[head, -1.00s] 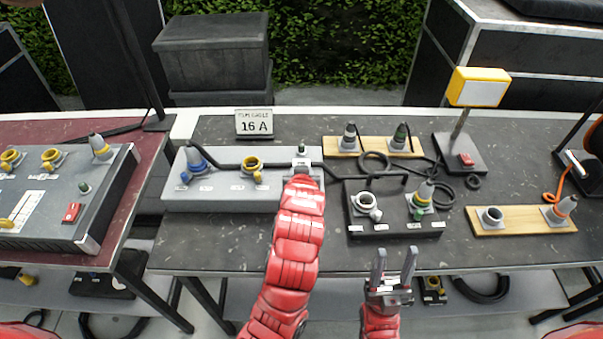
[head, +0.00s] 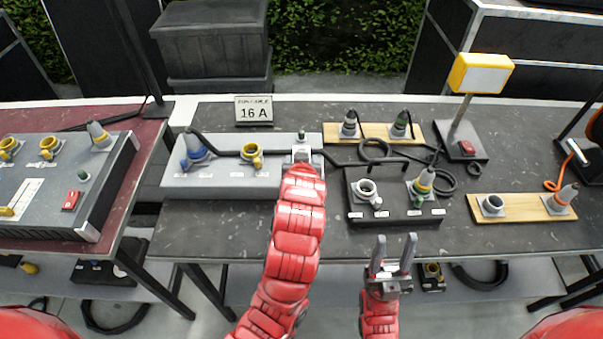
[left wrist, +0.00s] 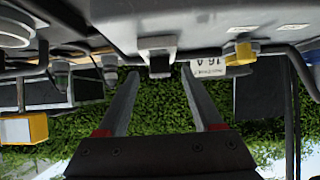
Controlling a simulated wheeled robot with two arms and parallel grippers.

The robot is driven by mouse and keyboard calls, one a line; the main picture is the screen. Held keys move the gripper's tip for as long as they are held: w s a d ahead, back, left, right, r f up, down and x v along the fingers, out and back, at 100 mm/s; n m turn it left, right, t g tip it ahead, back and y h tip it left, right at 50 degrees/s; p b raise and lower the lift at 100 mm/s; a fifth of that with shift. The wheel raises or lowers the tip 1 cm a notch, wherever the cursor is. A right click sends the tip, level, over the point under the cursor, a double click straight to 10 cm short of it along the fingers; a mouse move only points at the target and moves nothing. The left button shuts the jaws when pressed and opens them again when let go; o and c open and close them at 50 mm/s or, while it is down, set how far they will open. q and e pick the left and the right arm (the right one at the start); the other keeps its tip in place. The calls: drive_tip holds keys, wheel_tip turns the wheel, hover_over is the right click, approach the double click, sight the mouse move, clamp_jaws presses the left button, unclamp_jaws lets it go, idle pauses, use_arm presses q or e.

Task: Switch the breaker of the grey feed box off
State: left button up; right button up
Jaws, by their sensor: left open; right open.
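The light grey feed box (head: 225,184) lies on the dark table. It carries a blue plug (head: 195,150), a yellow socket (head: 252,154) and a small green-topped lamp (head: 301,137). At its right end, partly behind my red left wrist, a pale breaker housing (head: 301,154) shows. In the upside-down left wrist view, the breaker's dark switch (left wrist: 158,70) sits between the open fingertips of my left gripper (left wrist: 160,78); contact cannot be told. Its fingers are hidden in the head view. My right gripper (head: 394,241) is open and empty at the table's front edge.
A black box (head: 395,211) with a white socket and yellow-green plug stands close right of the feed box. A 16 A sign (head: 253,109) stands behind it. Another grey panel (head: 100,190) with a red switch is at left. Wooden boards (head: 525,207) and a yellow lamp (head: 481,75) are at right.

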use_arm(q)
drive_tip(key=v, duration=0.3)
drive_tip(key=shift+s+r+b, duration=0.15)
drive_tip(key=shift+s+b, duration=0.05)
drive_tip(key=shift+b, duration=0.15)
drive_tip(key=p+v, duration=1.2)
drive_tip(key=p, duration=0.6)
